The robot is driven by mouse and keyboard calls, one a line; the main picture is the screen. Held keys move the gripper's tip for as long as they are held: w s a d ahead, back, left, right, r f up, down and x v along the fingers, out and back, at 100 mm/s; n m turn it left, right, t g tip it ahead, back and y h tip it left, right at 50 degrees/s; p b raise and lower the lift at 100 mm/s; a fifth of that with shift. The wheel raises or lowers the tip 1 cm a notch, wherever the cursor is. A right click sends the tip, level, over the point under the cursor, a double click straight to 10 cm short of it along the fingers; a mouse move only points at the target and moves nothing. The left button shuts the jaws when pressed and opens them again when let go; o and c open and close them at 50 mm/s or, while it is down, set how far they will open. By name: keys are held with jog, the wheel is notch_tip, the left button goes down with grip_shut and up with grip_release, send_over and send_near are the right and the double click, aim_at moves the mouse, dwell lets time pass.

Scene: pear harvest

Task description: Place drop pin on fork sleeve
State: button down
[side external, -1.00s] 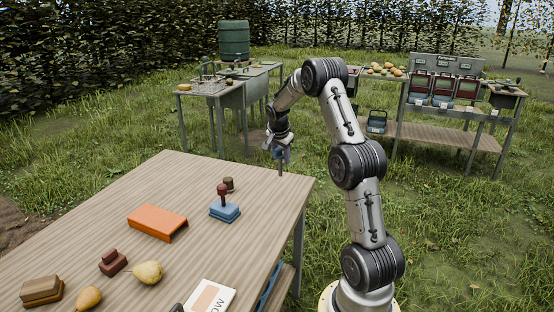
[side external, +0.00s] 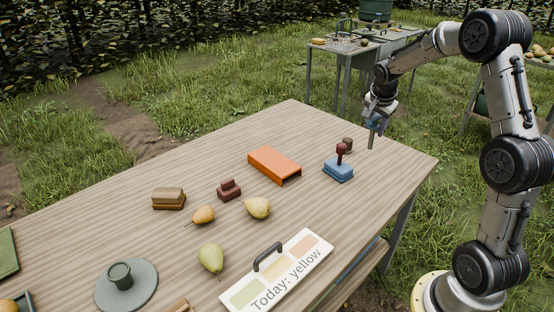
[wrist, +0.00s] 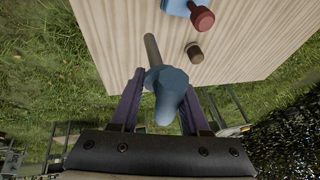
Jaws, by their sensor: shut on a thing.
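My gripper (side external: 374,122) is shut on a blue-handled piece with a grey rod, which I take for the drop pin (wrist: 168,88). In the side view its rod (side external: 371,140) points down by the table's far right edge. I cannot tell whether its tip touches the tabletop. In the wrist view the blue handle sits between the two fingers and the rod points away from them. An orange channel-shaped piece, possibly the fork sleeve (side external: 272,162), lies on the table, left of the gripper in the side view. It does not show in the wrist view.
A blue block with a red knob (side external: 339,168) and a short brown cylinder (side external: 347,144) stand near the gripper. Several pears, brown blocks (side external: 168,198), a sign (side external: 275,275) and a grey plate with a cup (side external: 121,275) occupy the nearer wooden table (side external: 330,215).

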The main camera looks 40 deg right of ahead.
jog(key=w+a+r+n+t, duration=0.1)
jog(key=w+a, duration=0.2)
jog(key=a, duration=0.3)
jog(key=w+a+r+n+y, duration=0.1)
jog(key=w+a+n, duration=0.15)
jog(key=a, duration=0.35)
jog(key=w+a+r+n+t, duration=0.1)
jog(key=w+a, duration=0.2)
jog(key=a, duration=0.3)
send_over(287, 165)
jog(key=shift+f, duration=6.7)
jog(key=shift+f, duration=0.1)
jog(key=shift+c, duration=1.9)
grip_release()
